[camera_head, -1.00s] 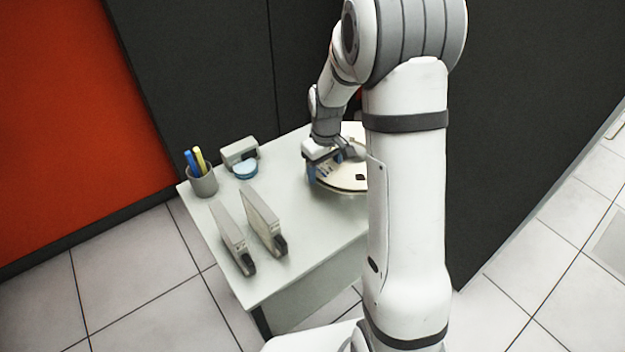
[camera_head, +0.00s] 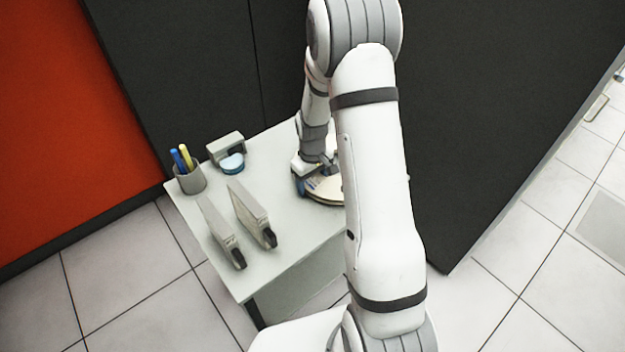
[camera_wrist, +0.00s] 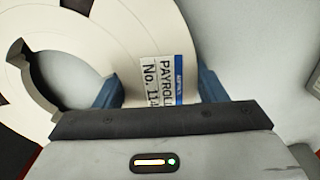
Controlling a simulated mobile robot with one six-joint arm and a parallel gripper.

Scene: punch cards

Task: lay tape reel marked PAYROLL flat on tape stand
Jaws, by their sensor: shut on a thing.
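The PAYROLL tape reel (camera_wrist: 115,30) is a cream disc with a large hub opening; its white and blue label (camera_wrist: 160,80) reads PAYROLL and "No. 11", with the end cut off. My gripper (camera_wrist: 157,90) is shut on the reel's rim, one blue finger on each side of the label. In the head view my gripper (camera_head: 310,180) is at the far right part of the table, and the reel (camera_head: 328,190) looks about level there, partly hidden by my arm. I cannot make out the tape stand, nor whether the reel touches anything below.
The pale table (camera_head: 285,262) also holds two upright grey cases (camera_head: 221,232) and (camera_head: 250,212) at front left. A pen cup (camera_head: 190,179) and a grey desk item (camera_head: 225,147) with a blue round piece (camera_head: 232,163) stand behind them. Dark panels (camera_head: 200,60) rise behind.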

